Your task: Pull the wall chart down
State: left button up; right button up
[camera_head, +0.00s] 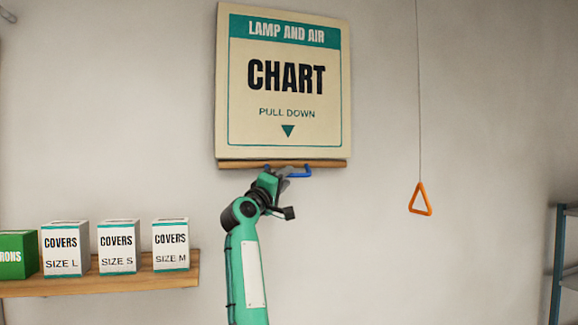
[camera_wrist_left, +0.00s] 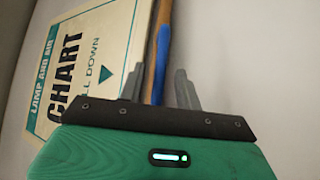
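The wall chart (camera_head: 287,140) is a cream board with a teal border and the words "LAMP AND AIR CHART PULL DOWN". It hangs on the wall with a wooden bar (camera_head: 240,164) along its lower edge and a blue handle (camera_head: 301,173) on that bar. My left gripper (camera_head: 284,175) is at the handle, partly covering its left side. In the left wrist view the chart (camera_wrist_left: 85,75) is tilted, and the blue handle (camera_wrist_left: 162,50) lies between the two spread fingers of my left gripper (camera_wrist_left: 158,80), with gaps visible. My right gripper is not in view.
A wooden shelf (camera_head: 110,286) at lower left holds a green box (camera_head: 18,255) and white boxes of covers (camera_head: 118,247). An orange triangular pull (camera_head: 421,200) hangs on a cord to the right of the chart. A blue-framed rack (camera_head: 559,260) stands at the right edge.

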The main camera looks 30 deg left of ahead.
pick_arm(q)
jog(key=shift+p+x, duration=0.55)
jog(key=shift+x, duration=0.8)
jog(key=shift+f, duration=0.1)
grip_shut()
